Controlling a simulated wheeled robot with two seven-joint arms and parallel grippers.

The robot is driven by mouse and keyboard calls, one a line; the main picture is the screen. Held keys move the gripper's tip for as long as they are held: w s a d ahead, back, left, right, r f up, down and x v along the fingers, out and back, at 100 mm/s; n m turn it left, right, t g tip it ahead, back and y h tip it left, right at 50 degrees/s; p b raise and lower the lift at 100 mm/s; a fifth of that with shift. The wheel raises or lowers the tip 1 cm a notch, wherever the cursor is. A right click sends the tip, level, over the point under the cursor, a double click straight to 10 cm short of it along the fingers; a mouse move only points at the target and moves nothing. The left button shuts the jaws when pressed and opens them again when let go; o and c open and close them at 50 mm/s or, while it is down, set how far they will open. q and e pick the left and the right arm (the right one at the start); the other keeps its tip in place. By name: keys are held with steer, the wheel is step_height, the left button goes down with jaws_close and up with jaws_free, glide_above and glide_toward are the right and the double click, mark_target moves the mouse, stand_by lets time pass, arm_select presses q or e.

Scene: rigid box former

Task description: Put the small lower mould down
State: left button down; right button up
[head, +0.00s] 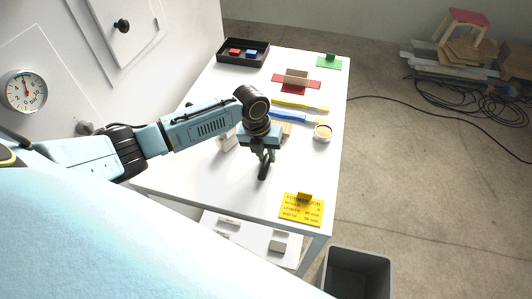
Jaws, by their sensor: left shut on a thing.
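My left gripper (266,156) reaches over the middle of the white table from the left, pointing down. It is shut on a small dark piece (264,171), which looks to be the small lower mould. The fingers hide part of it, and I cannot tell whether it touches the tabletop. My right gripper is not in view.
On the white table (190,187) are a yellow sign (302,210), a round cup (323,132), blue and yellow strips (290,117), a red piece (296,81) and a black tray (243,52). A grey bin (357,275) stands by the front.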

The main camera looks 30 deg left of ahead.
arm_select(q)
steer(key=c, duration=1.3)
jaws_free()
steer(key=shift+o, duration=0.2)
step_height(320, 180, up, 12)
steer(key=a, duration=0.2)
steer(key=shift+s+a, duration=0.15)
steer(key=shift+s, duration=0.15)
